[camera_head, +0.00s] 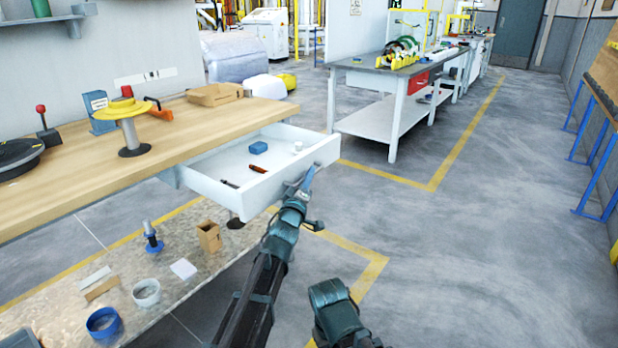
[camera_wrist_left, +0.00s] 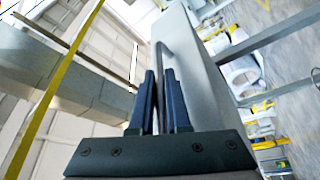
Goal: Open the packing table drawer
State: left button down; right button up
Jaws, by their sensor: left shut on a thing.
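The white packing table drawer (camera_head: 235,196) is pulled out from under the wooden tabletop, and its inside shows. A blue block (camera_head: 258,148), a white round item (camera_head: 297,146) and two small dark and orange-brown tools (camera_head: 258,169) lie in it. My left gripper (camera_head: 309,180) is at the drawer's front, shut on the drawer handle. In the left wrist view its two blue fingers (camera_wrist_left: 162,95) stand close around the grey handle (camera_wrist_left: 166,58) on the drawer's front face. My right arm shows at the bottom of the head view; its fingertips cannot be made out.
The packing table's wooden top (camera_head: 80,180) carries a yellow spool stand (camera_head: 127,112), a cardboard tray (camera_head: 214,94) and a blue box. A lower shelf (camera_head: 205,278) holds rolls and a small carton.

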pick_arm(q)
jog(key=c, duration=0.9)
grip_release()
jog(key=b+v, duration=0.3)
jog(key=v, duration=1)
jog(key=shift+s+a+f, duration=0.15)
jog(key=shift+s+a, duration=0.05)
jog(key=shift+s, duration=0.15)
